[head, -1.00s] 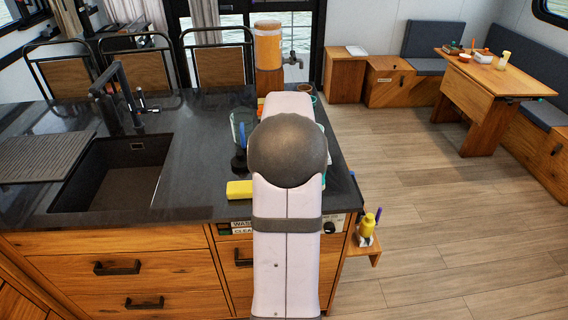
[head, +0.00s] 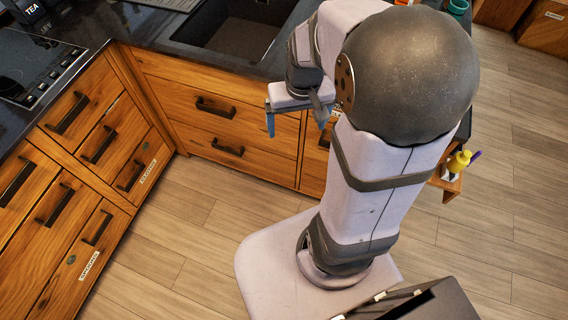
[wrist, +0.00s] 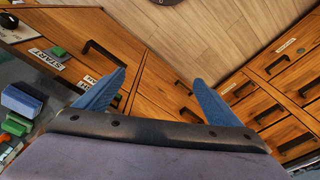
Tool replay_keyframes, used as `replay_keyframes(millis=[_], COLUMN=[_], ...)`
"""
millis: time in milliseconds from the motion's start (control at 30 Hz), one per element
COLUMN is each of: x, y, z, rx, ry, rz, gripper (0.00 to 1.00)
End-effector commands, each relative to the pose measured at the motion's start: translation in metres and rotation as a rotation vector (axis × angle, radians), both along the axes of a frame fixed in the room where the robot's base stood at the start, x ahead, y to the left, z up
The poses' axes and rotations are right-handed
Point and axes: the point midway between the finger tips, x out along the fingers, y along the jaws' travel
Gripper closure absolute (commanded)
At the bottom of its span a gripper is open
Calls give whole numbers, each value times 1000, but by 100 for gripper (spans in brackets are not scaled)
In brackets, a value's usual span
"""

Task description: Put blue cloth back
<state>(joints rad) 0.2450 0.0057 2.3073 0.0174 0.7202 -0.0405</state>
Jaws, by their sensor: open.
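My gripper (head: 296,119) is in front of the drawers below the counter edge in the head view, with a blue fingertip pointing down. In the wrist view my gripper (wrist: 156,90) shows two blue fingers spread wide, with nothing between them. A folded-looking blue item (wrist: 22,101) lies on the dark counter at the left edge of the wrist view, well outside the fingers. It may be the blue cloth, but I cannot tell for sure. In the head view my arm hides that part of the counter.
Green items (wrist: 16,126) lie beside the blue item. Wooden drawers with dark handles (head: 216,107) line the counter front, with more drawers (head: 100,145) at the left. A sink (head: 230,30) is behind. A yellow bottle (head: 458,161) stands on a side shelf. The wooden floor (head: 190,220) has free room.

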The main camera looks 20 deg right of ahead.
Motion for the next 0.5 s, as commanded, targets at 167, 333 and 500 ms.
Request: replay_keyframes(millis=[167, 333, 500], x=[-55, -80, -83], y=[56, 71, 73], z=[-17, -25, -26], rx=[4, 2, 2], ry=[75, 106, 110], rz=[156, 211, 216], gripper=[12, 12, 12])
